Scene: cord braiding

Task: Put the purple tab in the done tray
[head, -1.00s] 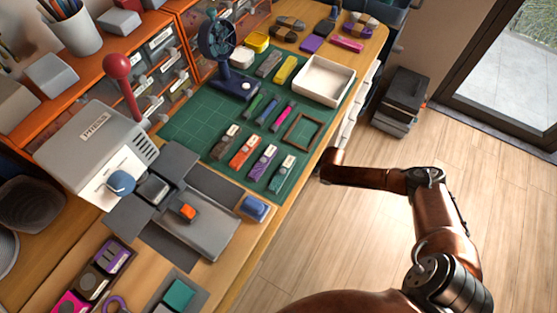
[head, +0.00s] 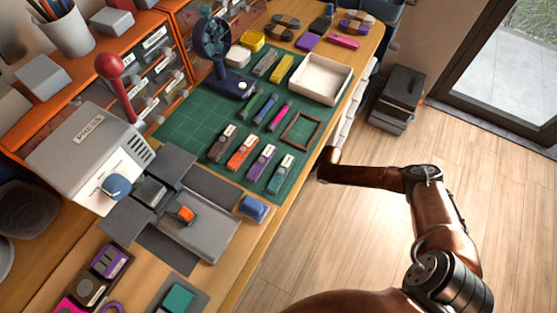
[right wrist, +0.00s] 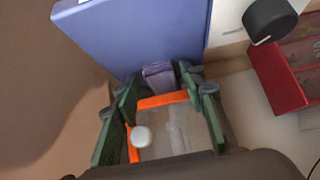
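Several purple things show in the head view, and I cannot tell which one is the purple tab. A purple and white piece (head: 262,165) lies in the row on the green mat, a plain purple piece (head: 308,41) lies at the far end of the bench, and another (head: 110,262) sits in a dark holder at lower left. A shallow white tray (head: 321,79) is empty; I read no label on it. In the right wrist view my right gripper (right wrist: 160,85) has a dull violet block (right wrist: 158,74) between its fingertips; contact is unclear. My left gripper is not in view.
A grey press (head: 92,150) with a red-knobbed lever holds an orange piece (head: 183,214) on its bed.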

